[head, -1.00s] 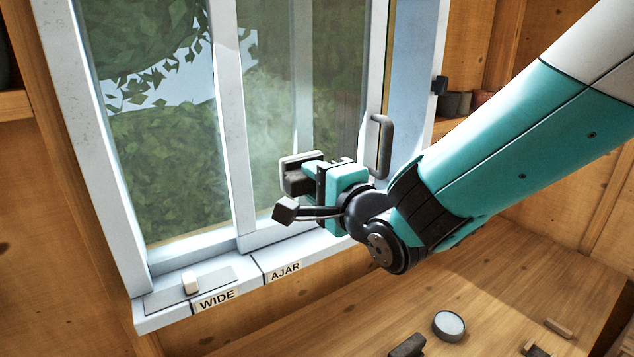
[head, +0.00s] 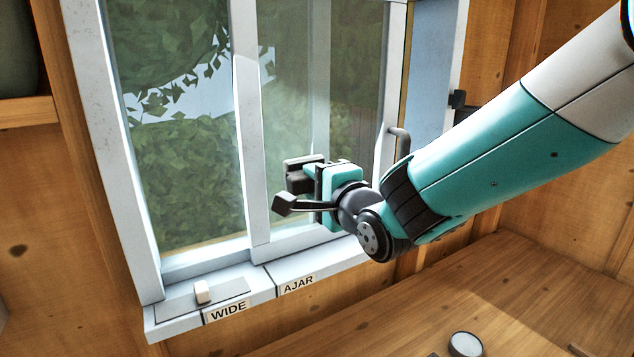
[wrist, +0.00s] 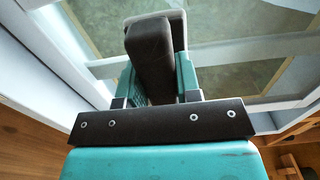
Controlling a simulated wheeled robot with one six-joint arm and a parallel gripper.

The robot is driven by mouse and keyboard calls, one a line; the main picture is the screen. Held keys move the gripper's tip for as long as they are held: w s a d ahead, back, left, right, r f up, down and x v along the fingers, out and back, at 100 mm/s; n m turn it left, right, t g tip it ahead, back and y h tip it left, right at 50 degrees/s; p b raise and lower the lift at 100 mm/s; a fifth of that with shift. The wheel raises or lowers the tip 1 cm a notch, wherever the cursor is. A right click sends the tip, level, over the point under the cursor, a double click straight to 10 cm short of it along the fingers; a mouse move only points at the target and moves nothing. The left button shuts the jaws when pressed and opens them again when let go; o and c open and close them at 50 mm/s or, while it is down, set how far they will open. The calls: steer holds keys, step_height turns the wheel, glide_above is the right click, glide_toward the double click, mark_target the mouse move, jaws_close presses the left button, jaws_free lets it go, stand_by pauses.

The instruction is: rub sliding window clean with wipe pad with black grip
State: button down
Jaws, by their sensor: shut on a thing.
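The sliding window (head: 252,165) stands in a pale frame, with a left and a right pane and greenery behind. A faint pale haze (head: 290,125) shows on the right pane. My gripper (head: 318,178) is in front of the lower right pane, left of the grey pull handle (head: 397,143). It is shut on the black grip of the wipe pad (head: 298,162). In the wrist view the black grip (wrist: 150,55) sits between the teal fingers, with the pale pad edge (wrist: 178,17) beyond it. The pad faces the glass; I cannot tell whether it touches.
The sill carries the labels WIDE (head: 228,311) and AJAR (head: 298,284) and a small pale block (head: 202,291). A wooden bench (head: 420,310) with a round pale-topped item (head: 465,344) lies below right. A shelf (head: 27,112) is at the left.

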steer(key=shift+x, duration=1.1)
steer(key=shift+w+d+b, duration=0.5)
steer(key=shift+d, duration=0.4)
steer(key=shift+w+d+b, duration=0.45)
steer(key=shift+w+d, duration=0.05)
steer(key=shift+d, duration=0.35)
steer(key=shift+w+a, duration=0.1)
steer(key=shift+s+a+b, duration=0.25)
steer(key=shift+s+a, duration=0.35)
steer(key=shift+a, duration=0.2)
steer(key=shift+s+a+b, duration=0.2)
steer(key=shift+s+a, duration=0.35)
steer(key=shift+a, duration=0.3)
steer(key=shift+d, duration=0.1)
